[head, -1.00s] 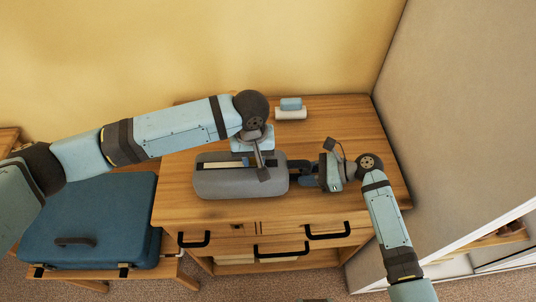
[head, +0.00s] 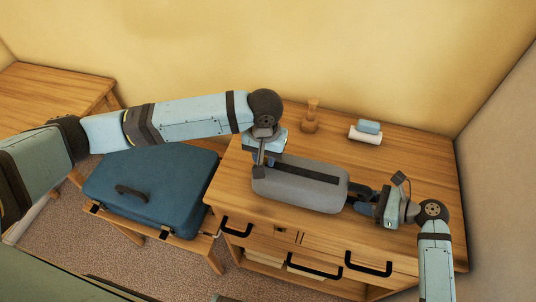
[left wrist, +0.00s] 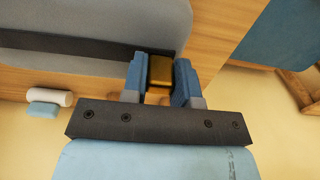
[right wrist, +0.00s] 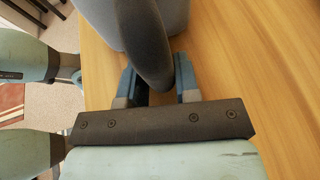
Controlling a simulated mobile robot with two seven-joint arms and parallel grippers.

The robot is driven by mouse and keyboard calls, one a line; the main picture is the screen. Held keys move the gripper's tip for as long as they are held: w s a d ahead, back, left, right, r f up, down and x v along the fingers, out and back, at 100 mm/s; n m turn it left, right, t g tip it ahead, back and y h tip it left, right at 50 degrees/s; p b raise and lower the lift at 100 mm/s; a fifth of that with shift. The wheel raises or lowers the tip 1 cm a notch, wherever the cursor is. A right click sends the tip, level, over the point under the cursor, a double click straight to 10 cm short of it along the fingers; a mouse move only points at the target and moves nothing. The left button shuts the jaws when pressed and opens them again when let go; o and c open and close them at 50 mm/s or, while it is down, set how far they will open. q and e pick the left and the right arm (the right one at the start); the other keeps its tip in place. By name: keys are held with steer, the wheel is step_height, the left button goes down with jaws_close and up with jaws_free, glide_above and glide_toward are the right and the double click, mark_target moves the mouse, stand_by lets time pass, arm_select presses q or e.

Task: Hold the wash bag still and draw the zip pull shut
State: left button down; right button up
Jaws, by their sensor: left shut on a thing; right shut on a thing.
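The grey wash bag (head: 318,194) lies on the wooden dresser top. Its dark zip strip (head: 310,172) runs along the top, with no light gap showing. My left gripper (head: 259,163) is at the bag's left end. In the left wrist view its fingers are shut on the brass-coloured zip pull (left wrist: 160,70), at the end of the dark strip. My right gripper (head: 364,197) is at the bag's right end. In the right wrist view it is shut on the dark loop handle (right wrist: 150,50) of the bag. The handle's lower end is partly hidden between the fingers.
A blue suitcase (head: 155,190) lies on a low bench to the left. The wall is close behind.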

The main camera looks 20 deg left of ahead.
arm_select(q)
steer(key=c, duration=1)
jaws_free()
steer(key=shift+a, duration=0.2)
arm_select(e)
steer(key=shift+d, duration=0.25)
arm_select(q)
steer(key=shift+o, duration=0.6)
steer(key=shift+d, duration=0.1)
arm_select(e)
steer(key=shift+a, duration=0.1)
arm_select(q)
steer(key=shift+r, duration=0.1)
step_height(320, 180, up, 12)
arm_select(e)
steer(key=shift+a, duration=0.1)
steer(key=o, duration=0.9)
steer(key=shift+o, duration=0.2)
